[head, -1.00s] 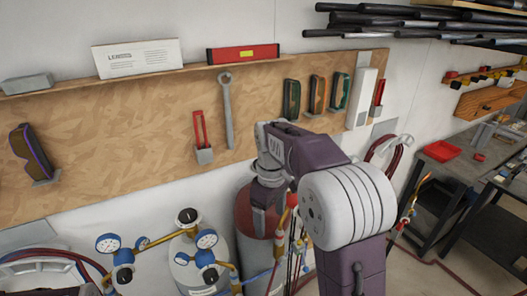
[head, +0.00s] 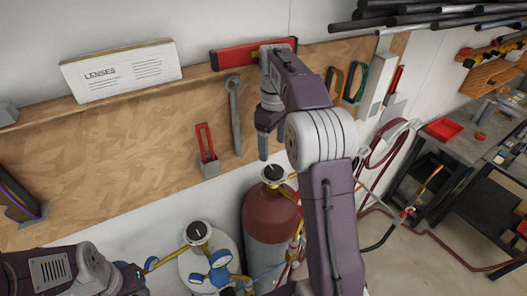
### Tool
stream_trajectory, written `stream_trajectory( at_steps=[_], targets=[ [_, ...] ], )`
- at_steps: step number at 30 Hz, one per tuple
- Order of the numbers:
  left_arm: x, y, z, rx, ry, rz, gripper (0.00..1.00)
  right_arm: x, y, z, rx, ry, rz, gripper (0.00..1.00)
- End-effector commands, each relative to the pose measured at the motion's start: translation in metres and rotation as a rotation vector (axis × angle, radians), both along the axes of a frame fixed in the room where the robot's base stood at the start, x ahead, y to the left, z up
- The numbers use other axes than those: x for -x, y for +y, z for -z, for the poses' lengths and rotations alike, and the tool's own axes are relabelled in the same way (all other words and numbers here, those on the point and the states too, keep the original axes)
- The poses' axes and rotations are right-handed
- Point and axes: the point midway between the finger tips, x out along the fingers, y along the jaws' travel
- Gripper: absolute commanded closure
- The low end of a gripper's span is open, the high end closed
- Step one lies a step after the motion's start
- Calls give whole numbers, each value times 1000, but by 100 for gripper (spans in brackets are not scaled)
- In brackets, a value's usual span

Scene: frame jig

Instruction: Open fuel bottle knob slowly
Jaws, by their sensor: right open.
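A dark red gas bottle (head: 268,218) stands against the wall, and a round black-topped knob (head: 271,173) sits on its valve. A pale grey bottle (head: 190,268) stands to its left with a similar knob (head: 197,231). I take the red one as the fuel bottle, though no label shows. My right gripper (head: 264,145) is open and empty, pointing down above the red bottle's knob and apart from it. My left gripper (head: 128,278) is at the lower left edge, left of the pale bottle; its fingers are not clear. The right arm hides the red bottle's right side.
Blue gauges (head: 220,268) and brass fittings crowd the pale bottle's top. Red hoses (head: 385,140) hang on the wall at right. A wrench (head: 234,112) hangs on the wooden board (head: 130,145) behind the bottles. A workbench (head: 465,145) stands at right.

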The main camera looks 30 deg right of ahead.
Motion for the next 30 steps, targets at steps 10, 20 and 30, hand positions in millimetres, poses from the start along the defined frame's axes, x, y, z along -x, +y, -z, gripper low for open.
stream_trajectory(
  at_steps=[10,20,30],
  targets=[
    [1,0,-2,0,2,0,64,1,0,33,0,1,0,23],
    [1,0,-12,0,1,0,64,1,0,85,0,-2,0,23],
    [1,0,-11,0,1,0,64,1,0,90,1,-4,0,36]
  ],
)
